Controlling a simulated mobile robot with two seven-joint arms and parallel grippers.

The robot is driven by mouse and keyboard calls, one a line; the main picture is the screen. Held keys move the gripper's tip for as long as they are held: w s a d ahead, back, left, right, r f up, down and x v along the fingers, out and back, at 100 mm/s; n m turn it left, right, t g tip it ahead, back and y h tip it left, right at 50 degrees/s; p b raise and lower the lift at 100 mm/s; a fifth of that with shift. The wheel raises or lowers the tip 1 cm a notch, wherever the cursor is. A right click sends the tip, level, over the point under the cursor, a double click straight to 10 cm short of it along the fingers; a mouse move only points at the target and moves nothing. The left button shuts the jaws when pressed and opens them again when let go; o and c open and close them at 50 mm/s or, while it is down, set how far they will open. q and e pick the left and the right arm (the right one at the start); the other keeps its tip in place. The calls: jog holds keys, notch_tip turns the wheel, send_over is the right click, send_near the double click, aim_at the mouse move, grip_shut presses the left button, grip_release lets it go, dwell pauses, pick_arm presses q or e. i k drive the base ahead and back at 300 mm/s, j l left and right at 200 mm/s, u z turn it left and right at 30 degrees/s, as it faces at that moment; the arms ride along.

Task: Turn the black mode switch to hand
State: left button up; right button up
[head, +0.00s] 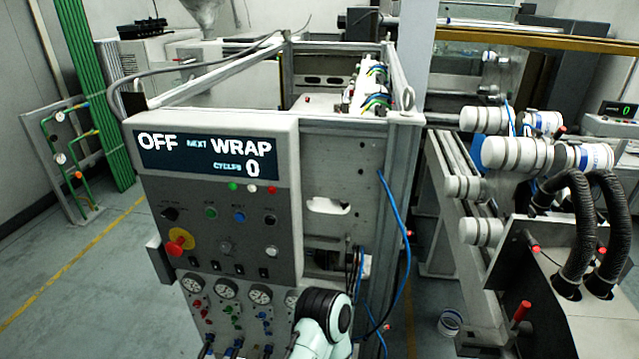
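A grey control panel (220,235) faces me left of centre. Its display (207,158) reads OFF, NEXT WRAP, CYCLES 0. A black round control (170,213) sits at the panel's upper left, and another dark control (270,220) sits at the right of the same row. The labels are too small to read, so I cannot tell for certain which one is the mode switch or where it points. A pale arm link of mine with a black joint stands at the bottom centre, in front of the panel's lower right. Neither gripper shows.
A red emergency stop (176,246) on a yellow ring sits below the left black control. Green and blue buttons (239,216) lie between the two dark controls. Gauges (227,288) and hoses fill the panel below. A blue cable (408,240) hangs at its right.

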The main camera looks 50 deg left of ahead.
aim_at(170, 214)
jog(key=u, duration=0.45)
jog(key=j+u, duration=0.1)
jog(key=u, duration=0.75)
jog(key=j+u, duration=0.1)
jog(key=u, duration=0.8)
